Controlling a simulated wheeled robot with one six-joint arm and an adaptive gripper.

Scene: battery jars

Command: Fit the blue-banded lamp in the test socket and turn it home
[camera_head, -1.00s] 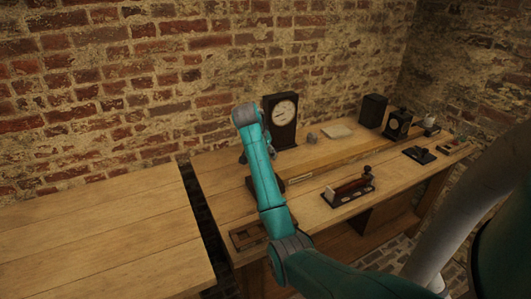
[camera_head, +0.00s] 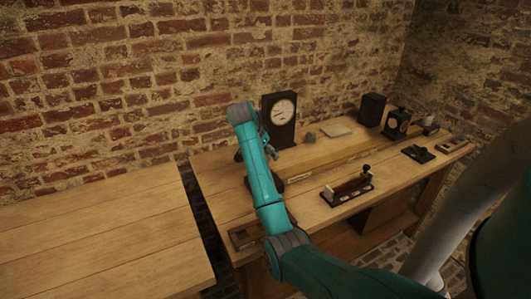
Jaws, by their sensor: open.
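My gripper (camera_head: 270,148) shows small and dark beside the top of my teal arm, in front of the tall black clock-faced instrument. It is open, with nothing visible in it. I cannot make out the blue-banded lamp or tell which fitting is the test socket. A dark base (camera_head: 280,184) on the bench is partly hidden behind my arm. A shallow wooden tray (camera_head: 236,240) lies at the bench's front left corner, partly covered by the arm; its contents are too small to tell.
The workbench (camera_head: 226,200) also holds the clock-faced instrument (camera_head: 267,112), a coil-like device (camera_head: 352,188), a dark box (camera_head: 372,108), a black-cased meter (camera_head: 397,122) and a small black switch (camera_head: 418,153). A bare table (camera_head: 100,235) stands left, across a narrow gap. A brick wall is behind.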

